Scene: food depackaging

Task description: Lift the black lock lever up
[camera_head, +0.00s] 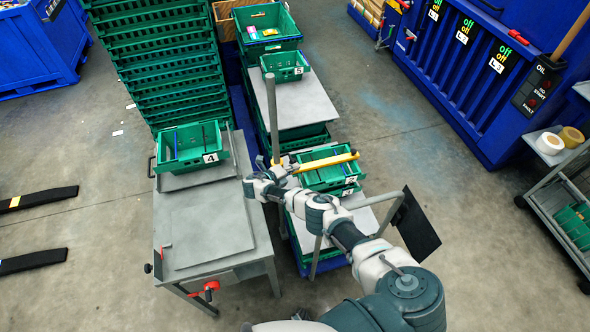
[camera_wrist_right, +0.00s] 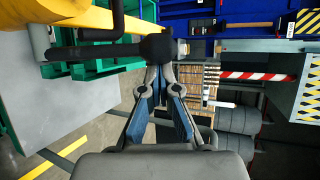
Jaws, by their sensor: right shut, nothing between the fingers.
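The black lock lever (camera_wrist_right: 100,53) shows in the right wrist view as a dark bar beside a yellow beam (camera_wrist_right: 75,20). It lies across the upper left and ends in a round black knob (camera_wrist_right: 158,46). My right gripper (camera_wrist_right: 157,78) is shut and empty, with its blue-padded fingertips just below the knob; whether they touch it I cannot tell. In the head view my right gripper (camera_head: 279,170) is small, near the left end of the yellow beam (camera_head: 325,163) and the grey post (camera_head: 272,115). The lever is too small to make out there. My left gripper is out of view.
Green crates (camera_head: 326,180) stand under the yellow beam. A grey table (camera_head: 215,225) with a green crate (camera_head: 190,145) stands to the left. A black panel (camera_head: 416,226) is on the right, beside my right arm. Open floor lies farther right.

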